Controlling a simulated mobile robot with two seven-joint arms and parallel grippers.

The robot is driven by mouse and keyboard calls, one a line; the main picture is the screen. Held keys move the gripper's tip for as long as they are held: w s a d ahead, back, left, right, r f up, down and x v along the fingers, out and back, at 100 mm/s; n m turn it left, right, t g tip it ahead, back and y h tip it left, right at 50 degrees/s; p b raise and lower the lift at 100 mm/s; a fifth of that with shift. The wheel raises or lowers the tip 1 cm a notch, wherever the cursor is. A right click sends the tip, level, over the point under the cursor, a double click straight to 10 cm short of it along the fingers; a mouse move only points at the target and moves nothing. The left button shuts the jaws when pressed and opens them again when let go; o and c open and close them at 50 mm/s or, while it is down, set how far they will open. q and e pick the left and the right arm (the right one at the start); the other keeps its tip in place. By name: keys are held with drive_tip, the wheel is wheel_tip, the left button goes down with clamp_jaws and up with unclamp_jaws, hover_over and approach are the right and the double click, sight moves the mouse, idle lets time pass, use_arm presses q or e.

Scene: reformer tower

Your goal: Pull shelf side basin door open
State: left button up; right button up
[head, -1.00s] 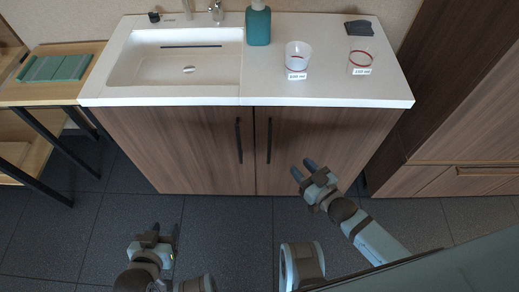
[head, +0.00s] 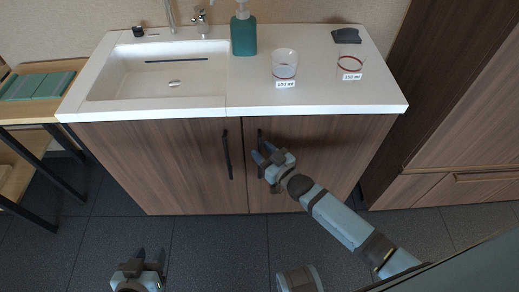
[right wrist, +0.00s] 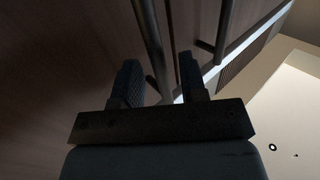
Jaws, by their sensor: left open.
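The basin cabinet has two brown wood-grain doors, both closed. The left door (head: 165,165), on the shelf side, has a dark vertical handle (head: 227,155) near the middle seam. The right door (head: 330,145) has a matching handle (head: 261,138), partly hidden by my right gripper. My right gripper (head: 264,157) is open in front of the right door's handle. In the right wrist view its fingers (right wrist: 162,85) are apart, with one handle bar (right wrist: 150,40) running between them and another bar (right wrist: 225,25) to the right. My left gripper (head: 140,262) is open and empty, low above the floor.
The white countertop (head: 250,98) holds the basin (head: 155,85), a teal soap bottle (head: 243,35) and two labelled cups (head: 285,66) (head: 350,62). A wooden shelf (head: 30,112) with dark legs stands left. A tall brown cabinet (head: 455,130) stands right. Dark floor lies clear in front.

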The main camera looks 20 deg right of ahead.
drive_tip(key=shift+x, duration=0.8)
clamp_jaws()
drive_tip(key=shift+s, duration=0.15)
